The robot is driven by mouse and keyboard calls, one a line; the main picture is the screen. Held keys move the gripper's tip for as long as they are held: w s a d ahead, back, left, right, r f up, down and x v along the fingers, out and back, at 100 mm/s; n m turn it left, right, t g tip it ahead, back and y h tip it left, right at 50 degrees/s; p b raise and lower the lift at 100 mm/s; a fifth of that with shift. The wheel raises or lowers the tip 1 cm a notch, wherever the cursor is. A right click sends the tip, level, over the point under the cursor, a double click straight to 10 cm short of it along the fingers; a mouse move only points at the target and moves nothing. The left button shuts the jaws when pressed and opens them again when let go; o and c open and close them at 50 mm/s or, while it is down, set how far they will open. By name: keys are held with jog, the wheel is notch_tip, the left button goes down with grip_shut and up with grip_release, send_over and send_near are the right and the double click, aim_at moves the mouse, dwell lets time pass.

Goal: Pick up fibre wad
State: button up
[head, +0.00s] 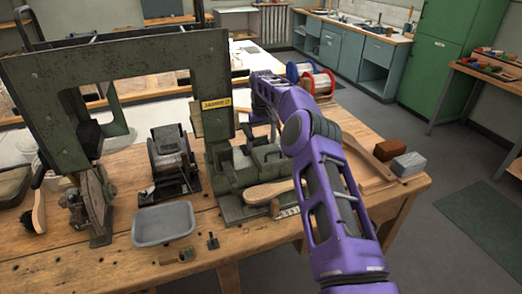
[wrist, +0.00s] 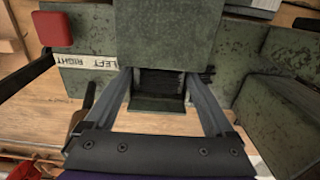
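I cannot clearly make out a fibre wad in either view. In the wrist view, a dark recess (wrist: 160,84) in a green metal machine part lies between my fingers, and what is inside is too dark to tell. My gripper (wrist: 158,76) is open, its two grey fingers apart on either side of the recess, with nothing visibly held. In the head view, my purple arm reaches over the right side of the green machine (head: 216,100), and the fingers are not clear there. A wooden brush body (head: 268,192) lies at the machine's front.
A grey tray (head: 163,224) sits at the bench front. A small dark machine (head: 172,160) stands left of the green one. Red and blue spools (head: 318,82) stand behind my arm. Brown (head: 392,149) and grey (head: 408,164) blocks lie at the right end. A red knob (wrist: 53,28) shows upper left.

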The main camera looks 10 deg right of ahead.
jog(key=c, duration=1.2)
